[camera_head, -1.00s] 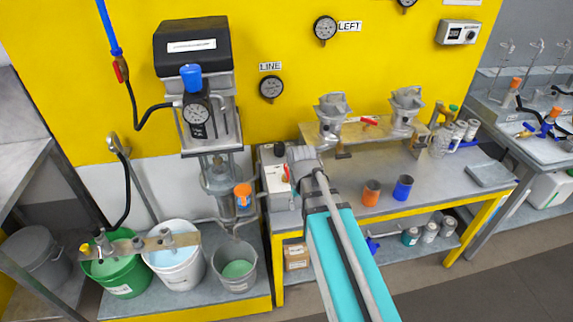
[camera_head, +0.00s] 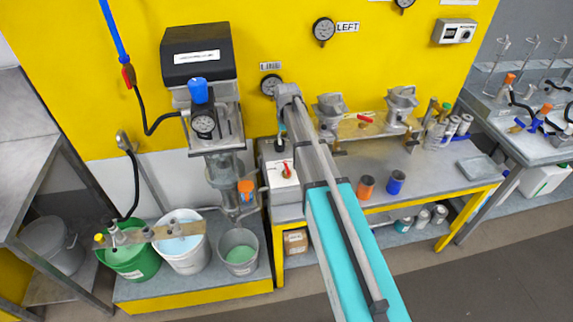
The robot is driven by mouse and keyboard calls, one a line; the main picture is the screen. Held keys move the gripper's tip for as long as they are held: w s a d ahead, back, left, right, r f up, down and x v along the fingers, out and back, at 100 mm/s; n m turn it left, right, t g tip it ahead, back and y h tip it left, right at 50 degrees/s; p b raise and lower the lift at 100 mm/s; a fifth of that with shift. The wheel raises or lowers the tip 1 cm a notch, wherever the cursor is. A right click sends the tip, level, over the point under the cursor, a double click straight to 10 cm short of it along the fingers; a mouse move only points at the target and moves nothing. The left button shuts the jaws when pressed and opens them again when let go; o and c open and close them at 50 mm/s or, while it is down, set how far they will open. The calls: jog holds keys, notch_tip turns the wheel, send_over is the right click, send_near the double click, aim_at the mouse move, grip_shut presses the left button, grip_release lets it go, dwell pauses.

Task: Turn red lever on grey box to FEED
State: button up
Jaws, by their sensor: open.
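The grey box (camera_head: 286,196) stands at the left end of the workbench, against the yellow wall. A small red lever (camera_head: 286,169) sits on a white plate on its top and points roughly toward the wall. Any FEED marking is too small to read. My arm reaches up from the bottom of the picture, passing just right of the lever. Its end (camera_head: 288,93) is above and behind the box, near the LINE gauge. The gripper's jaws are hidden by the arm. I see no contact with the lever.
A black-topped machine (camera_head: 197,55) stands left of the box. Two metal agitator heads (camera_head: 331,104) (camera_head: 402,101) stand behind on the bench. An orange cup (camera_head: 366,187) and a blue cup (camera_head: 396,182) stand right of my arm. Buckets (camera_head: 183,255) are at lower left.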

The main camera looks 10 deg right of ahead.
aim_at(287, 166)
jog(key=shift+f, duration=0.15)
notch_tip(287, 166, down, 14)
jog(key=b, duration=1.3)
jog(key=shift+r+b, duration=0.25)
jog(key=shift+b, duration=0.15)
grip_shut()
dwell(0.4)
